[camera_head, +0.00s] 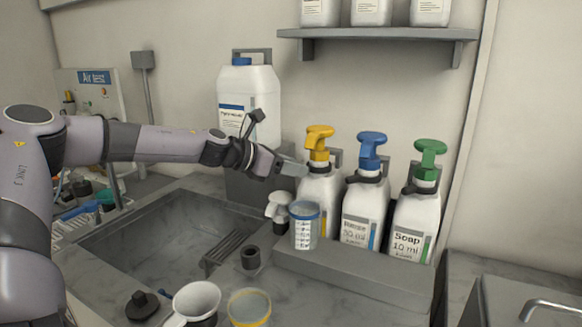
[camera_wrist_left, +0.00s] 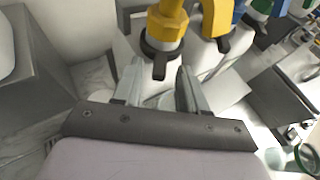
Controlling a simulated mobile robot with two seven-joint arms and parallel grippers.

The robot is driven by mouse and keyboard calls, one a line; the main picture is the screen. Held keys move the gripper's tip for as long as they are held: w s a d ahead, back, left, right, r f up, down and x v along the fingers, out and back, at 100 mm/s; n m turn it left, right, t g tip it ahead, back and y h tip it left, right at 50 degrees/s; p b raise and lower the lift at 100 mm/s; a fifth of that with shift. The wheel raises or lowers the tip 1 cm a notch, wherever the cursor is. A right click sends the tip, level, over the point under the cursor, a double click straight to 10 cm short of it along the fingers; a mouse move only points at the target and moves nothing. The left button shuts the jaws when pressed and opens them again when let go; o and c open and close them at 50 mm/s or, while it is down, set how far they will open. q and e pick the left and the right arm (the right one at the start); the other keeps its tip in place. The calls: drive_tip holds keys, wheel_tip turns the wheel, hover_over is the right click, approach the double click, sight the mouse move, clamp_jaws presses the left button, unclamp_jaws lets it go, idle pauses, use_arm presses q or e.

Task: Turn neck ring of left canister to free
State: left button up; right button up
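The left canister (camera_head: 314,190) is white with a yellow pump head (camera_head: 319,136) and stands in the grey rack. Its dark neck ring (camera_head: 320,168) sits under the yellow collar. In the left wrist view the ring (camera_wrist_left: 150,50) has a short dark tab (camera_wrist_left: 160,69) pointing toward my gripper. My left gripper (camera_head: 298,169) is beside the canister's neck, on its left. In the left wrist view the gripper (camera_wrist_left: 159,88) is open, its fingers on either side of the tab with visible gaps. The right gripper is not in view.
Canisters with a blue pump (camera_head: 371,147) and a green pump (camera_head: 430,157) stand to the right. A measuring cup (camera_head: 305,225) and a white nozzle piece (camera_head: 279,207) are in front. A large white jug (camera_head: 249,100) stands behind my arm. The sink (camera_head: 170,240) lies below.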

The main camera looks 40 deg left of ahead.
use_arm(q)
clamp_jaws()
